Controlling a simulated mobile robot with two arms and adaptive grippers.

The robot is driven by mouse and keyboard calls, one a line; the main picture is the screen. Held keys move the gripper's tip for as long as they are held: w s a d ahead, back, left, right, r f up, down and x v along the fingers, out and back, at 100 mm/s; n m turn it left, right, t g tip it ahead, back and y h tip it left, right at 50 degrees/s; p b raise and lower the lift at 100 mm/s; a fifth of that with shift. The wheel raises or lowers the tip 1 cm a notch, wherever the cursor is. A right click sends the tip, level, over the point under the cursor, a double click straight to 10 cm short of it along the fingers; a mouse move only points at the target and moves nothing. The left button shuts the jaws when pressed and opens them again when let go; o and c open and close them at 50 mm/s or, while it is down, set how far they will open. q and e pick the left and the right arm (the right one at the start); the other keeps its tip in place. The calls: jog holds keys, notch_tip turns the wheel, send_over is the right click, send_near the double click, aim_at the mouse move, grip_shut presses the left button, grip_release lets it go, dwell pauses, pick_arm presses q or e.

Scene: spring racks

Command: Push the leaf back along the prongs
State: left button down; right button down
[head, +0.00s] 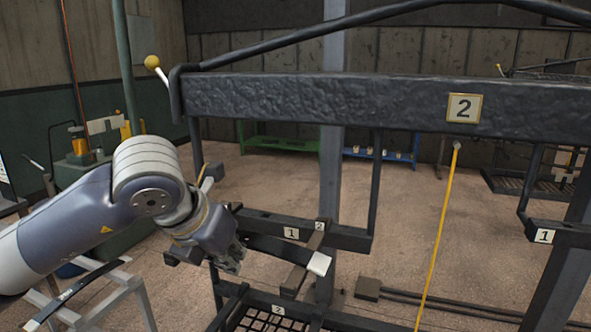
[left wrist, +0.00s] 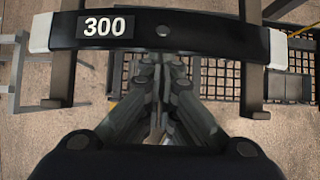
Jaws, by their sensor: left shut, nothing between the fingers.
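The leaf (left wrist: 205,36) is a dark, slightly curved bar with white ends and a "300" label. In the left wrist view it lies across two dark prongs, the left prong (left wrist: 62,75) and the right prong (left wrist: 252,78). In the head view the leaf (head: 285,250) shows its white right end, and one prong (head: 296,280) passes beneath it. My left gripper (head: 236,262) is shut and empty, close to the leaf's near side. In the left wrist view its fingertips (left wrist: 160,62) are at the leaf's middle; whether they touch is unclear. My right gripper is not in view.
A dark rack beam (head: 360,103) marked 2 spans above, with a yellow strap (head: 438,235) hanging from it. A mesh shelf (head: 262,322) lies below the prongs. Another dark leaf (head: 75,288) rests on a pale stand (head: 135,300) at lower left. Open floor lies behind.

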aim_at(248, 237)
pick_arm(q)
jog(key=shift+w+d, duration=0.3)
jog(key=shift+w, duration=0.5)
jog(key=shift+w+d, duration=0.3)
jog(key=shift+w, duration=0.5)
jog(key=shift+w+d, duration=0.35)
jog(key=shift+w, duration=0.55)
jog(key=shift+w+d, duration=0.3)
jog(key=shift+w, duration=0.6)
jog(key=shift+s+a+f+b, duration=0.1)
jog(key=shift+s+a+b, duration=0.1)
jog(key=shift+s+b, duration=0.35)
jog(key=s+b, duration=0.1)
jog(key=s+a, duration=0.1)
jog(key=s, duration=0.1)
jog(key=s+b, duration=0.1)
jog(key=shift+s+a+b, duration=0.3)
jog(key=shift+a+b, duration=0.05)
